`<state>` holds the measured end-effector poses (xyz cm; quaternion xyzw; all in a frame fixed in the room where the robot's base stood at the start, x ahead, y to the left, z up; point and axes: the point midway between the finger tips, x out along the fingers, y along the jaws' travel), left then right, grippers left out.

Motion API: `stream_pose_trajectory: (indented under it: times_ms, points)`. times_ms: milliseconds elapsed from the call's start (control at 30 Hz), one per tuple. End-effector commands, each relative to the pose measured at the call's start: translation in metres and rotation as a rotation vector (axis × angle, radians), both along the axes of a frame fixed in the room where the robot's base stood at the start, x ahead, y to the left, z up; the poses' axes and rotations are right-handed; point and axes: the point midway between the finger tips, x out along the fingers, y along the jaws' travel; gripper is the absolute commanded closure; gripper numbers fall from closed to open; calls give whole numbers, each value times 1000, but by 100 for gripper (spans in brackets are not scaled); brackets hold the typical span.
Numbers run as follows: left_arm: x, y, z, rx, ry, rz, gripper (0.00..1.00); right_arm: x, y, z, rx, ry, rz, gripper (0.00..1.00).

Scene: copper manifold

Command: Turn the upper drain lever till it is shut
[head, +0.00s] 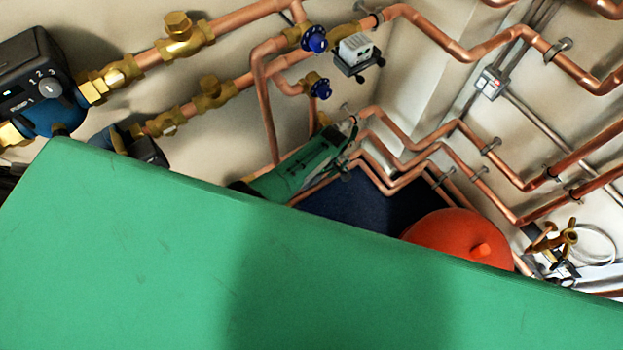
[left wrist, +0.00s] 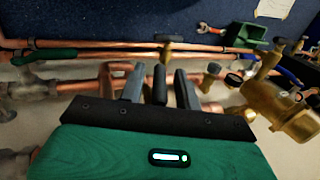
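My left gripper (left wrist: 160,72) shows in the left wrist view with its two dark fingers apart. A dark, narrow piece (left wrist: 160,86), which looks like a lever seen nearly end-on, stands between the fingers with a gap on each side. Just beyond the fingertips is a brass valve with a dark handle (left wrist: 178,43). I cannot tell which of these is the upper drain lever. In the head view my gripper's green body (head: 300,165) is by the corner pipes; its fingertips are hard to make out. My right gripper is not in view.
A green-handled lever (left wrist: 45,55) lies along a copper pipe at left. A large brass fitting (left wrist: 283,105) stands at right, near a green box (left wrist: 240,36). In the head view, a red round vessel (head: 455,240) stands below the pipes; a large green surface hides the lower part.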

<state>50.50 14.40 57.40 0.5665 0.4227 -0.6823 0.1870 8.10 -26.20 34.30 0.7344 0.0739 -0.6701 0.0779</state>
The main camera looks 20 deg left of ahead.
Motion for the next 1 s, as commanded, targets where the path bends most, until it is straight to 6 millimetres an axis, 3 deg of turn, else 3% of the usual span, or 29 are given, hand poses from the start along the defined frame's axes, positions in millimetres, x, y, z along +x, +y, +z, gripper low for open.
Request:
stream_pose_trajectory:
  times_ms: [367,467,800,1000]
  points:
    - [3,-1,6,0,-2,0,66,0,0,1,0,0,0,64]
    - [7,-5,19,-2,-4,-1,66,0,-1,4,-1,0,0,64]
    - [29,-22,89,-3,-5,0,66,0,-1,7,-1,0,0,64]
    - [37,-29,118,-1,-3,-1,66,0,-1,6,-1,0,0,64]
